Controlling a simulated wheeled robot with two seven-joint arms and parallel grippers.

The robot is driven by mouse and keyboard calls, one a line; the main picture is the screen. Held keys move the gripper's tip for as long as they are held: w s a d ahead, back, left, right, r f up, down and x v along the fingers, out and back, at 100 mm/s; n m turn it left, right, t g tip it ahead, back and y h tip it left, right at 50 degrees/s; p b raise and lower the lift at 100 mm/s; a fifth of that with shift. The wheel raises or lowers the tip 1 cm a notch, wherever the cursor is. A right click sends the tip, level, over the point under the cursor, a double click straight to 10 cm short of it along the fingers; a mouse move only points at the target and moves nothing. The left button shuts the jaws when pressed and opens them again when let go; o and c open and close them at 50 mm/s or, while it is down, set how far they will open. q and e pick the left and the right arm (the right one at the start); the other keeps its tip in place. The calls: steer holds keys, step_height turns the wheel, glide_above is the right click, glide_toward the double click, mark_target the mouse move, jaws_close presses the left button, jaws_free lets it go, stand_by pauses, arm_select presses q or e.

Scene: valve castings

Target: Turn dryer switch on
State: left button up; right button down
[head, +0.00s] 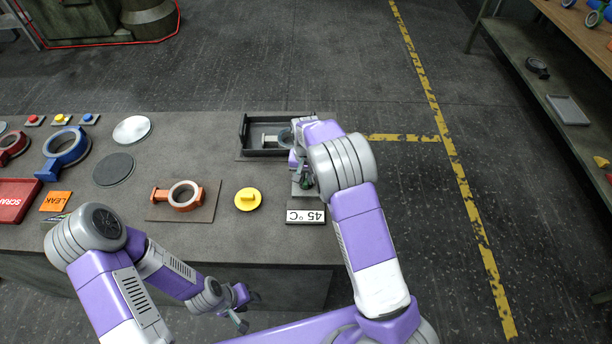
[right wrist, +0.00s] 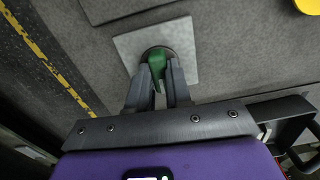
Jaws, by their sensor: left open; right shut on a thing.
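The dryer switch is a green knob (right wrist: 157,58) on a dark round base, set on a square grey metal plate (right wrist: 186,45) in the right wrist view. My right gripper (right wrist: 159,74) is shut on the green knob, with one finger on each side. In the head view the plate (head: 301,190) shows only in part under my right gripper (head: 305,182), behind the 45 °C sign (head: 305,216). The black dryer tray (head: 245,135) lies just beyond, partly hidden by my right arm. My left gripper (head: 240,308) is open and empty in front of the bench's near edge.
An orange ring casting (head: 183,196) lies on a brown mat. A yellow disc with a raised grip (head: 248,199) sits between it and the sign. A blue casting (head: 66,147), round plates and a red SCRAP tray (head: 15,199) are at the left.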

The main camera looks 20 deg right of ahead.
steer(key=m+p, duration=0.2)
steer(key=m, duration=0.2)
steer(key=shift+r, duration=0.1)
steer(key=m+p, duration=0.1)
steer(key=m, duration=0.3)
steer(key=shift+m+p, duration=0.3)
steer(key=shift+p, duration=0.05)
steer(key=m+p, duration=0.1)
steer(key=m, duration=0.3)
steer(key=shift+m, duration=0.3)
steer(key=shift+m+p, duration=0.8)
steer(key=shift+m, duration=1.1)
steer(key=c, duration=1)
jaws_free()
steer(key=shift+c, duration=0.2)
